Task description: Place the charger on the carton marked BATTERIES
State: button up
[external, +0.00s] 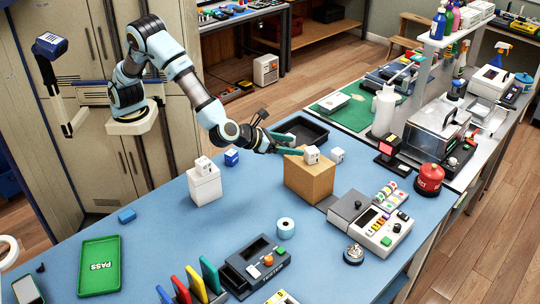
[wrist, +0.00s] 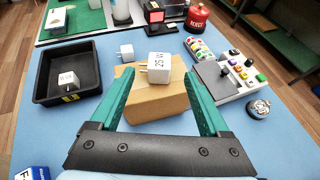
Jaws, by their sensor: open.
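A white cube-shaped charger (external: 311,156) with prongs and dark print sits on top of a brown carton (external: 308,180). In the wrist view the charger (wrist: 159,67) is on the carton's top (wrist: 150,105), centred between my fingertips and apart from both. My gripper (external: 299,145) has two teal fingers, spread open and empty, at the carton's top; it also shows in the wrist view (wrist: 159,74). A white carton (external: 204,186) stands to the left with another white cube (external: 203,164) on it. I cannot read the word BATTERIES on either carton.
A second pronged white cube (external: 337,155) sits on the blue table behind the brown carton. A black tray (wrist: 44,92) holds another white cube (wrist: 68,80). A grey button console (external: 376,230) stands right of the carton.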

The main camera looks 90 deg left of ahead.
jog(key=s+a+f+n+g, duration=0.2)
jog(key=s+a+n+g, duration=0.2)
jog(key=s+a+n, duration=0.4)
jog(key=s+a+f+n+g, duration=0.3)
jog(key=s+a+n, duration=0.2)
jog(key=a, duration=0.6)
jog(key=s+a+n+g+h, duration=0.1)
jog(key=s+a+n+h, duration=0.1)
jog(key=s+n, duration=0.6)
jog(key=s+a+f+n+g+h, duration=0.1)
jog(key=s+a+n+g+h, duration=0.1)
jog(key=s+n, duration=0.7)
jog(key=shift+s+a+n+h, duration=0.3)
jog(key=shift+s+a+h, duration=0.15)
jog(key=shift+a+h, duration=0.25)
